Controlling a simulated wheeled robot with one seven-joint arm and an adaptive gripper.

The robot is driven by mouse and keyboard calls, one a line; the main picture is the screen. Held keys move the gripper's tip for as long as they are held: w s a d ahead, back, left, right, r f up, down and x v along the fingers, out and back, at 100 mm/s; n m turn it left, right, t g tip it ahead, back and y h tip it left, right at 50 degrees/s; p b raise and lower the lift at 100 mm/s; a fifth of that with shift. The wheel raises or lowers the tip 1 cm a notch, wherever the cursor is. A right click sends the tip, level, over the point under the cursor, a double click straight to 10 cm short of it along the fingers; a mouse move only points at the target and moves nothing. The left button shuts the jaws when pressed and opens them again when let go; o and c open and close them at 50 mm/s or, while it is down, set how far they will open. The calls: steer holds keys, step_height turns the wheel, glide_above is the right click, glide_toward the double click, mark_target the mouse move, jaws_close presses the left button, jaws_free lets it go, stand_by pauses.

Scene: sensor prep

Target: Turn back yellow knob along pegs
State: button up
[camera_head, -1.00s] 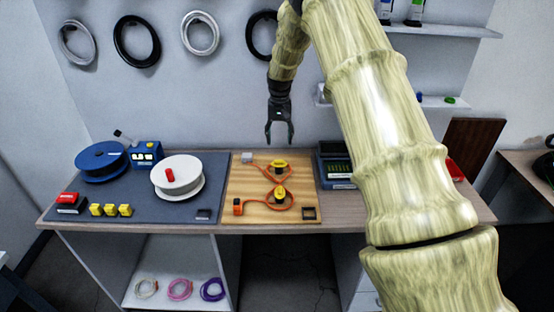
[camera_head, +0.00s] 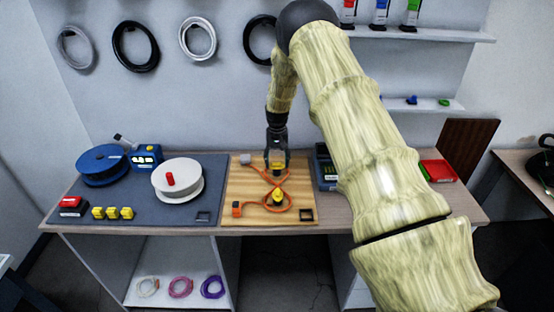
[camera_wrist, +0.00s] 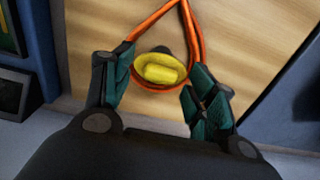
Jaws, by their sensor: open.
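My gripper (camera_head: 277,162) is open above the rear yellow knob (camera_head: 278,166) on the wooden board (camera_head: 240,190). In the wrist view the yellow knob (camera_wrist: 160,69) lies between the two open fingers (camera_wrist: 157,95), apart from both as far as I can see. An orange cable (camera_head: 262,178) loops around this knob and runs forward, crossing itself, to a second yellow knob (camera_head: 278,196) nearer the front. The cable (camera_wrist: 196,40) also shows in the wrist view around the knob's base. The pegs under the knobs are mostly hidden.
An orange block (camera_head: 237,209) and a grey block (camera_head: 245,159) sit at the board's left side. A dark square frame (camera_head: 306,214) is at its front right. A white spool (camera_head: 178,186) stands left, and a dark blue device (camera_head: 325,168) stands close on the right.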

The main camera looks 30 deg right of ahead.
steer(key=shift+c, duration=0.2)
steer(key=c, duration=1)
